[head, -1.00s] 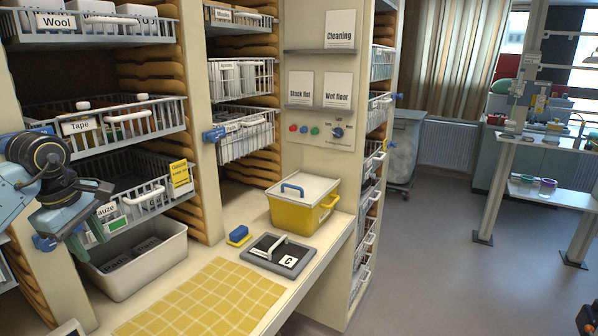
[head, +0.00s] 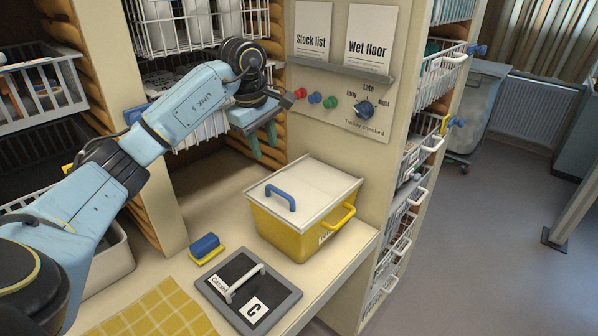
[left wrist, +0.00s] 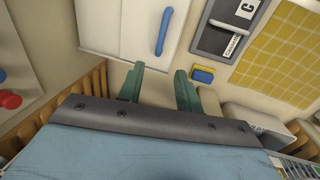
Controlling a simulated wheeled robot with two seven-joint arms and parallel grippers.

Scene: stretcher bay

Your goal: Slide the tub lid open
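The yellow tub (head: 285,228) stands on the counter against the side panel, with a yellow handle on its right. Its flat white lid (head: 318,187) covers the top and carries a blue handle (head: 281,195). The lid (left wrist: 117,28) and its blue handle (left wrist: 164,31) also show in the left wrist view. My left gripper (head: 263,146) is above and behind the tub, pointing down, touching nothing. Its green fingers (left wrist: 161,82) are apart with nothing between them. My right gripper is not in view.
A dark grey tray (head: 288,305) with a light handle and a "C" card lies in front of the tub. A blue and yellow sponge (head: 205,247) lies left of it. A panel with coloured knobs (head: 333,101) rises behind the tub. Wire baskets (head: 158,30) hang at the back left.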

